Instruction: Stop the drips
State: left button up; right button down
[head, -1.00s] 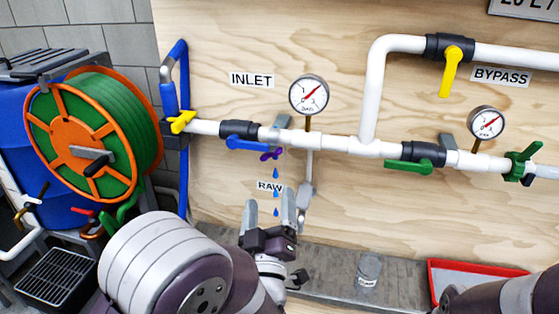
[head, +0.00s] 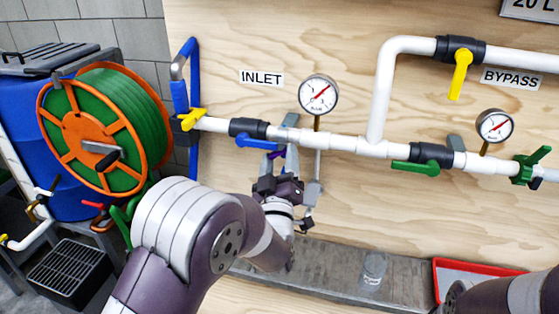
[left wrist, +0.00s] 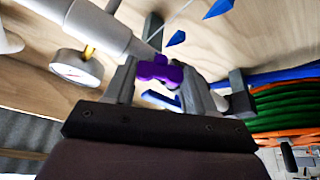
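The small purple tap handle (head: 275,155) is under the white inlet pipe (head: 308,136), mostly hidden by my gripper in the head view. In the left wrist view the purple handle (left wrist: 160,70) lies between my left fingers. My left gripper (head: 278,164) points up at it from below, its fingers apart on either side; firm contact is not clear. My right gripper is out of view.
A gauge (head: 318,94) stands above the pipe. The bypass has a yellow lever (head: 460,74) hanging down. A green lever (head: 415,168) lies along the pipe at right. The hose reel (head: 90,140) is left. A glass jar (head: 373,268) and red tray (head: 440,278) are below.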

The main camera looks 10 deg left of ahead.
pick_arm(q)
jog(key=m+h+b, duration=0.1)
jog(key=m, duration=0.1)
jog(key=m+h+b, duration=0.1)
jog(key=m+b, duration=0.1)
jog(key=m, duration=0.1)
jog(key=m+t+h+b, duration=0.1)
jog(key=m+b, duration=0.1)
jog(key=shift+a+f, duration=0.25)
jog(key=shift+f, duration=0.05)
jog(key=shift+r+m+h, duration=0.2)
jog(key=shift+m+h, duration=0.2)
jog(key=shift+m, duration=0.1)
jog(key=o, duration=1)
jog(key=shift+o, duration=0.2)
jog(key=b+v, duration=0.1)
jog(key=v, duration=1.1)
jog(key=shift+s+f, duration=0.15)
jog(key=shift+s, duration=0.2)
